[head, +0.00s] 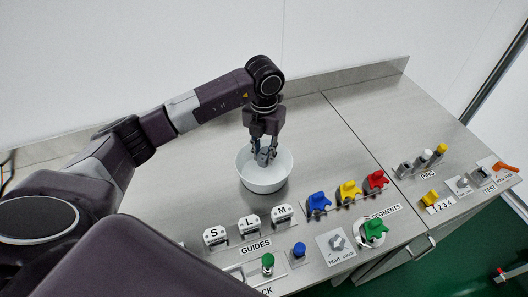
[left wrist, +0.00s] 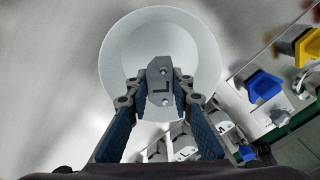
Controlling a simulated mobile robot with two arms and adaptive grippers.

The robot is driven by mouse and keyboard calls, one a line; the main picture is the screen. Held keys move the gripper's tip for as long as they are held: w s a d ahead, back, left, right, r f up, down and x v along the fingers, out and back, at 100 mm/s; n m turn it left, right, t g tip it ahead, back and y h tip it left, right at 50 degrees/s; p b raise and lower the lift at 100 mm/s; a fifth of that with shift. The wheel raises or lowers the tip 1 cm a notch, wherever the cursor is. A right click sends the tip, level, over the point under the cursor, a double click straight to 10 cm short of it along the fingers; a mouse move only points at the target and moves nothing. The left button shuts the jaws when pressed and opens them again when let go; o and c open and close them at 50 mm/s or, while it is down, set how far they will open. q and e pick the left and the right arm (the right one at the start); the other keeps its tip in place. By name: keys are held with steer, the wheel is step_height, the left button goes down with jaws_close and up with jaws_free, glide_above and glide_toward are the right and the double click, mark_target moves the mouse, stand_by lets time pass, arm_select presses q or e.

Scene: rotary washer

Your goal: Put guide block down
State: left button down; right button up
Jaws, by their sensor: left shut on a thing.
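My left gripper (head: 264,155) is over the white bowl (head: 264,183) on the steel bench, pointing down. In the left wrist view the gripper (left wrist: 158,97) is shut on a grey guide block (left wrist: 158,75), held between the two fingertips. The block has small holes and a dark mark like an L. The white bowl (left wrist: 205,45) is behind and below it in that view. I cannot tell whether the block touches the bowl. In the head view the fingers mostly hide the block. My right gripper is not in view.
White guide pieces marked S (head: 215,236), L (head: 249,226) and M (head: 283,214) stand in front of the bowl. Blue (head: 319,203), yellow (head: 350,190) and red (head: 376,180) segments are to the right. The bench left of the bowl is clear; a wall panel (head: 330,80) rises behind.

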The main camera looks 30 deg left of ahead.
mark_target(264, 153)
arm_select(q)
steer(key=c, duration=1.6)
jaws_free()
steer(key=shift+r, duration=0.1)
step_height(264, 153, up, 7)
steer(key=p, duration=0.4)
